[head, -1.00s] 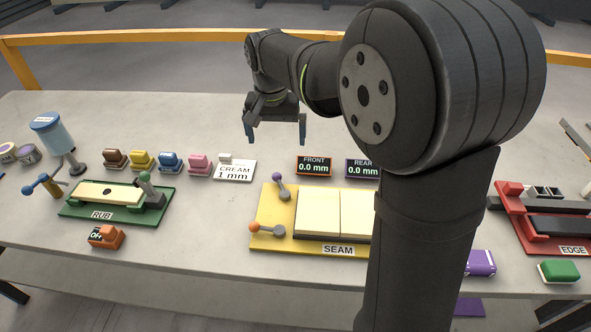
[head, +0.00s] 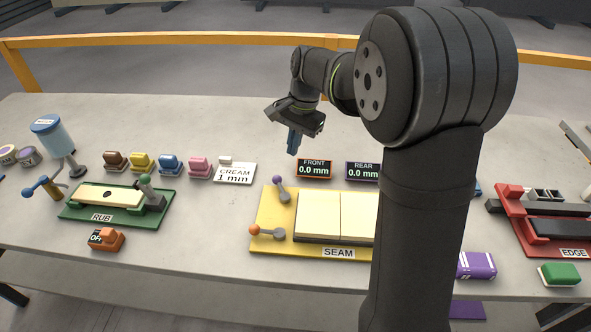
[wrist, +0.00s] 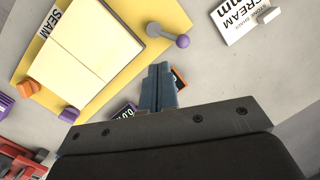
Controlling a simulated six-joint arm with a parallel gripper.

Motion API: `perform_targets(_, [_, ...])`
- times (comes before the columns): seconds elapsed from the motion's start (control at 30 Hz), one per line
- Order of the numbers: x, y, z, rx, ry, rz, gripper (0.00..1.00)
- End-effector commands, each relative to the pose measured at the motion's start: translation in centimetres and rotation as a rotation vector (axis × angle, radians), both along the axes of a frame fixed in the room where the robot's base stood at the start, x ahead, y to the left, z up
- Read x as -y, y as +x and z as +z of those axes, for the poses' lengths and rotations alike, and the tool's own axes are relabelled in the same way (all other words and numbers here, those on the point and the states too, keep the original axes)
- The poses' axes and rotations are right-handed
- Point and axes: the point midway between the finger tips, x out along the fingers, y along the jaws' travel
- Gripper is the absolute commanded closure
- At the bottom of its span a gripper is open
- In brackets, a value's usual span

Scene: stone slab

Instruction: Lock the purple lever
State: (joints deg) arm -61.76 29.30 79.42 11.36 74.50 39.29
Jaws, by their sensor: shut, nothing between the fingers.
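The purple lever (head: 279,183) is a grey arm with a purple knob at the back left corner of the yellow SEAM board (head: 270,218). In the wrist view the lever (wrist: 168,35) sits at the board's edge, its knob pointing off the board. An orange-knobbed lever (head: 268,232) is at the board's front left. My gripper (head: 293,148) is shut and empty, held in the air behind the board near the FRONT display. In the wrist view my gripper's fingertips (wrist: 158,70) are together, apart from the purple lever.
The FRONT display (head: 314,168) and REAR display (head: 362,171) both read 0.0 mm. The CREAM 1 mm card (head: 234,174) lies left of them. Two cream panels (head: 336,216) lie on the board. My arm hides the board's right end.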

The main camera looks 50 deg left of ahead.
Motion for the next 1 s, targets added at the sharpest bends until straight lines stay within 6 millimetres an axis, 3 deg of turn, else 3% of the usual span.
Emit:
perform_targets(0.03, [0.4, 1.5, -1.0, -0.063, -0.006, -0.109, 1.00])
perform_targets(0.2, [1.3, 5.1, -3.3, -0.272, -0.020, -0.450, 1.00])
perform_targets(0.47, [2.3, 9.3, -4.8, -0.495, -0.032, -0.791, 1.00])
perform_targets(0.63, [2.5, 10.3, -5.1, -0.546, -0.035, -0.862, 1.00])
perform_targets(1.0, [2.4, 10.2, -5.2, -0.549, -0.035, -0.865, 1.00])
